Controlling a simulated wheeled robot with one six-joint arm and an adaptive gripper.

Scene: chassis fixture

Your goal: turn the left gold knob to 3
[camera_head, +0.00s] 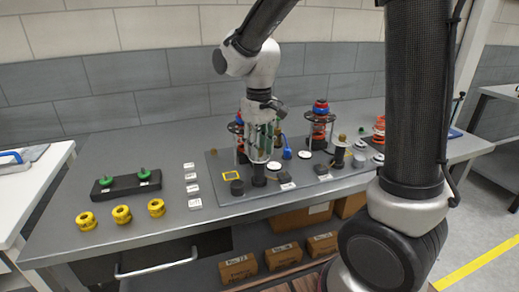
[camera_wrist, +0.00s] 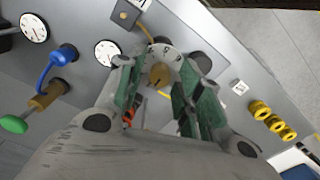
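A gold knob (camera_wrist: 160,75) sits on a pale dial with dark numerals in the wrist view. The numerals are too small and partly covered to read, so I cannot tell the setting. My gripper (camera_wrist: 163,68) points down over the knob with its green-padded fingers apart, one on each side. I see narrow gaps beside the knob; I cannot tell whether either pad touches lower down. In the head view my gripper (camera_head: 258,160) is low over the left part of the grey panel (camera_head: 222,164) and hides this knob.
White gauges (camera_wrist: 107,52), a blue valve handle (camera_wrist: 60,56) and a green-tipped brass valve (camera_wrist: 40,108) are close by. Red-topped posts (camera_head: 320,115) stand behind. Yellow rings (camera_head: 121,214) and a black block with green knobs (camera_head: 126,184) lie left on the table.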

